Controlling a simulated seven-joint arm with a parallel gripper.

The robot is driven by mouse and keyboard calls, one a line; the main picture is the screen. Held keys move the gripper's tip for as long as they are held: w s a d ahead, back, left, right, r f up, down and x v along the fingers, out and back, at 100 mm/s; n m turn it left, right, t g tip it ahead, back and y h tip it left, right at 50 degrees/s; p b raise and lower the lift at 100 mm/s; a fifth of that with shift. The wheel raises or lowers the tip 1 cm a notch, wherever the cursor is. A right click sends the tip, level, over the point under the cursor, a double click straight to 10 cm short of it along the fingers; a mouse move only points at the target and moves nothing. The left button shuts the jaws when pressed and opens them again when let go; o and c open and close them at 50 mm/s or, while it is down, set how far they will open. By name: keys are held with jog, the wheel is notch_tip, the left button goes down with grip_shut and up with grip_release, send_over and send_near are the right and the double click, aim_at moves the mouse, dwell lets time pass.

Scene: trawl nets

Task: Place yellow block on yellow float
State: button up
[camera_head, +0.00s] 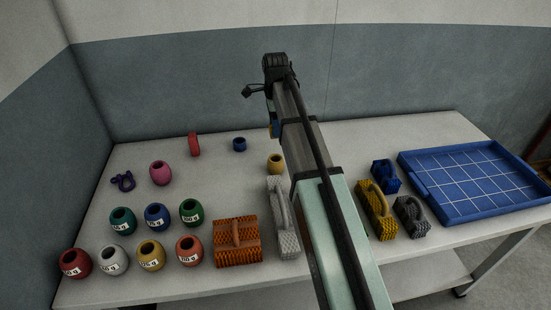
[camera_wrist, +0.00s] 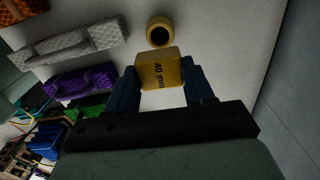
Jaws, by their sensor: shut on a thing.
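My gripper (camera_wrist: 162,85) is shut on the yellow block (camera_wrist: 160,72), which is marked "40 mm", between its two dark blue fingers. In the head view the gripper is mostly hidden behind my arm. A plain yellow float (camera_head: 275,163), barrel-shaped with a dark hole in its top, stands on the table below the gripper.
A pink float (camera_head: 160,173), a blue ring (camera_head: 239,144) and a red piece (camera_head: 194,144) stand farther left. Several labelled weights, one yellow (camera_head: 151,256), fill the front left. An orange brush-like block (camera_head: 238,243) and grey one (camera_head: 284,220) stand nearer. A blue tray (camera_head: 425,188) lies right.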

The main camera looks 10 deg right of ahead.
jog(key=shift+f, duration=5)
jog(key=shift+f, duration=0.15)
jog(key=o, duration=1)
jog(key=shift+o, duration=0.2)
notch_tip(320, 180, up, 12)
jog(key=shift+r, duration=0.15)
